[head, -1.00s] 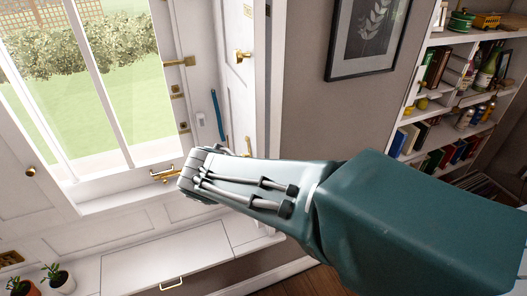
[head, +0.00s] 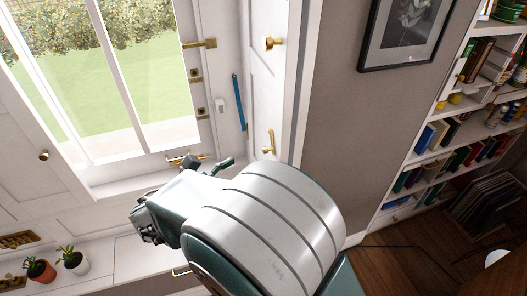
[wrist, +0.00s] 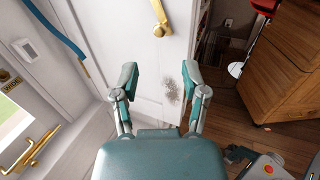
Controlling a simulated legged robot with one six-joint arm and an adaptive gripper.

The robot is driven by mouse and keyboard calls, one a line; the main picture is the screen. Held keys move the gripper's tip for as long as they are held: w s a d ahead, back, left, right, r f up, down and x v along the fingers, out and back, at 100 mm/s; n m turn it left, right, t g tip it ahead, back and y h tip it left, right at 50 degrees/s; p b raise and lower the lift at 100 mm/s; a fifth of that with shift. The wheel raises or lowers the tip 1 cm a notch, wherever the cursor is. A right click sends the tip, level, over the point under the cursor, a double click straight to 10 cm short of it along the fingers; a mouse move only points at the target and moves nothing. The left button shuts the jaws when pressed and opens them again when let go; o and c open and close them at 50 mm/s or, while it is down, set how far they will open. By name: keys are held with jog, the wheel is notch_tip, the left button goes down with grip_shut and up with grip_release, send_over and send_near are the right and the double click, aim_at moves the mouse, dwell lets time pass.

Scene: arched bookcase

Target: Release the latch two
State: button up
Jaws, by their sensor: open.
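Several brass fittings are on the white window frame, and I cannot tell for sure which is latch two. In the head view, one brass latch (head: 203,43) is high on the frame, with two smaller ones (head: 195,75) (head: 201,112) below. A brass handle (head: 183,160) sits at the window's bottom edge; a similar brass handle (wrist: 36,150) shows at the lower left of the wrist view. My gripper (wrist: 158,80) is open and empty, facing the white panel. In the head view my gripper (head: 220,165) is partly hidden by my arm, just right of the bottom handle.
A blue bar (head: 239,102) is on the white frame, beside a white panel with a brass knob (head: 270,42) and brass pull (head: 269,142). Potted plants (head: 74,261) stand at lower left. A bookcase (head: 444,150) is at right; a wooden cabinet (wrist: 285,75) shows in the wrist view.

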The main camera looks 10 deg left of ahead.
jog(key=x, duration=0.8)
jog(key=shift+a, duration=0.1)
